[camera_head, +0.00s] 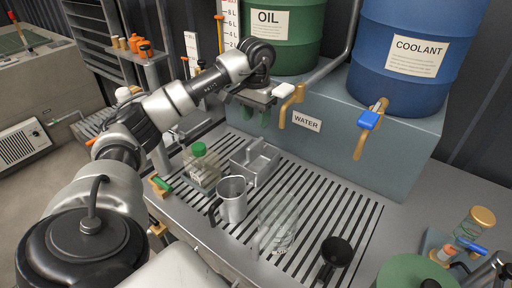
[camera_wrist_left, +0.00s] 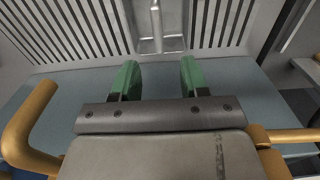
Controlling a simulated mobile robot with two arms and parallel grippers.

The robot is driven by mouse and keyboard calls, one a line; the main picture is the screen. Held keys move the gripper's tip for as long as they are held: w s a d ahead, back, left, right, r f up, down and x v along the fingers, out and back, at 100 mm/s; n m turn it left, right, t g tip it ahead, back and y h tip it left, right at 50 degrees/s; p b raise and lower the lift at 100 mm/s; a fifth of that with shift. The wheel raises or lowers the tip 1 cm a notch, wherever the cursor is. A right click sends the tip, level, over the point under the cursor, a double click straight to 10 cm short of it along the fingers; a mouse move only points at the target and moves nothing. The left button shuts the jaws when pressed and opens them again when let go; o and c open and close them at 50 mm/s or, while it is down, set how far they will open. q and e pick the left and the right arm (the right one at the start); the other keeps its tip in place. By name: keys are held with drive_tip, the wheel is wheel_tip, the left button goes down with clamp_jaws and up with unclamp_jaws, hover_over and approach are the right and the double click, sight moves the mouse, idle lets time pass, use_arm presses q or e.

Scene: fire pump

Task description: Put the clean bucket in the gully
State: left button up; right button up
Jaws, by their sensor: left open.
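My left gripper (camera_head: 257,119) is open and empty, with green fingers pointing down in front of the blue-grey tank and left of the brass WATER tap. In the left wrist view the fingers (camera_wrist_left: 157,80) are apart with nothing between them. No thing is clearly marked as the clean bucket. A grey metal jug with a dark handle (camera_head: 232,200) stands upright on the slatted drain grating (camera_head: 310,205), well below and left of the gripper. A small metal tray or caddy (camera_head: 254,163) sits behind it. I cannot tell which part is the gully.
A clear jug (camera_head: 278,228), a black cup (camera_head: 335,252) and a green-capped clear container (camera_head: 201,168) stand around the metal jug. The WATER tap (camera_head: 292,103) is close to my gripper. Blue COOLANT drum (camera_head: 415,50) and green OIL drum (camera_head: 290,35) stand above.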

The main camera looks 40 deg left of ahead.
sight(255, 142)
use_arm(q)
drive_tip(key=shift+f, duration=0.6)
wheel_tip(255, 142, down, 4)
drive_tip(key=shift+s+f+p, duration=0.1)
drive_tip(key=shift+f+p, duration=0.05)
drive_tip(key=shift+p, duration=0.15)
drive_tip(key=f, duration=0.1)
drive_tip(key=f+p, duration=0.1)
drive_tip(key=f, duration=0.2)
drive_tip(key=shift+s+d+f, duration=0.15)
drive_tip(key=shift+s+f, duration=0.1)
drive_tip(key=shift+f, duration=0.55)
use_arm(e)
drive_tip(key=shift+w+r, duration=0.4)
drive_tip(key=shift+r, duration=0.45)
use_arm(q)
drive_tip(key=shift+c, duration=0.3)
clamp_jaws()
drive_tip(key=shift+r, duration=0.1)
